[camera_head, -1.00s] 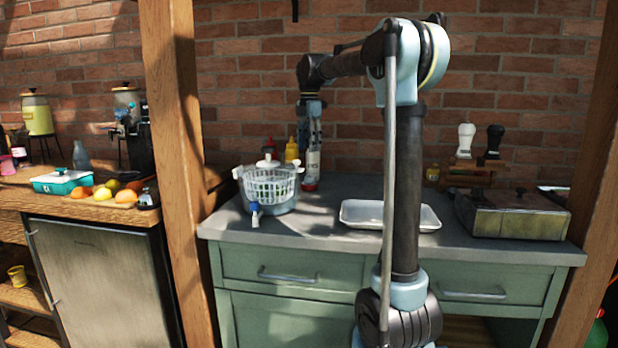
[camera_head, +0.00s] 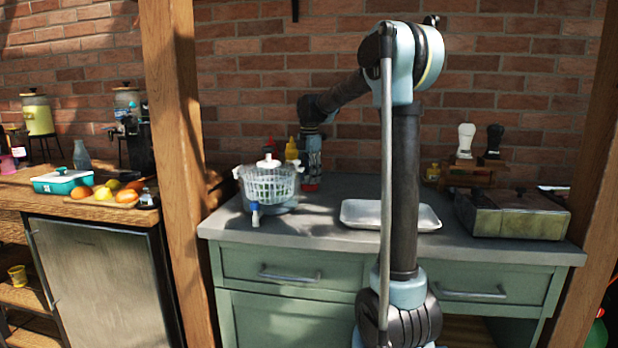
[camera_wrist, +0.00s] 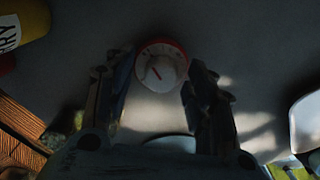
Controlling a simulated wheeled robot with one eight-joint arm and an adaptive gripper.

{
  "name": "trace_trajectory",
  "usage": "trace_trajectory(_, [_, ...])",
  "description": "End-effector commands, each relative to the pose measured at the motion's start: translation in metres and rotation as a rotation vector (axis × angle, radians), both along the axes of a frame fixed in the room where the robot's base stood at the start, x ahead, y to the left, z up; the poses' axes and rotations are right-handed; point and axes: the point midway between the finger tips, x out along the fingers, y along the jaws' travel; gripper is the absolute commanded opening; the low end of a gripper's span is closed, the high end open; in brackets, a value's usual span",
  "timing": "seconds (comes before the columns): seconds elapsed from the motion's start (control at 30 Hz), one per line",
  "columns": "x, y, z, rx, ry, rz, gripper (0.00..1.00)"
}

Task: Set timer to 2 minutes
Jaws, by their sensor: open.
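The timer (camera_wrist: 162,68) is a small round thing with a red rim and a white face, lying on the grey countertop. A short red mark shows on its face, but any numbers are too small and dark to read. My gripper (camera_wrist: 160,80) is open above it, with one finger on each side of the timer in the wrist view. I cannot tell whether the fingers touch it. In the head view the timer (camera_head: 311,187) shows only as a bit of red under my gripper (camera_head: 312,178), close to the counter.
A yellow bottle (camera_head: 291,149) and a red bottle stand just behind-left of my gripper. A white salad spinner with a basket (camera_head: 268,187) stands to the left. A white tray (camera_head: 425,219) lies to the right. A metal box (camera_head: 512,217) stands at the counter's right end.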

Motion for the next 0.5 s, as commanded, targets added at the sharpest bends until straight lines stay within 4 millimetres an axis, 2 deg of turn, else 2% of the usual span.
trace_trajectory(0.13, [0.0001, 0.0001, 0.0002, 0.0, 0.0, 0.0, 0.5])
trace_trajectory(0.17, [0.0001, 0.0001, 0.0002, 0.0, 0.0, 0.0, 0.46])
trace_trajectory(0.33, [0.0002, 0.0001, 0.0003, 0.0, 0.0, 0.0, 0.07])
trace_trajectory(0.5, [0.0005, 0.0003, 0.0004, 0.001, -0.001, -0.001, 0.05])
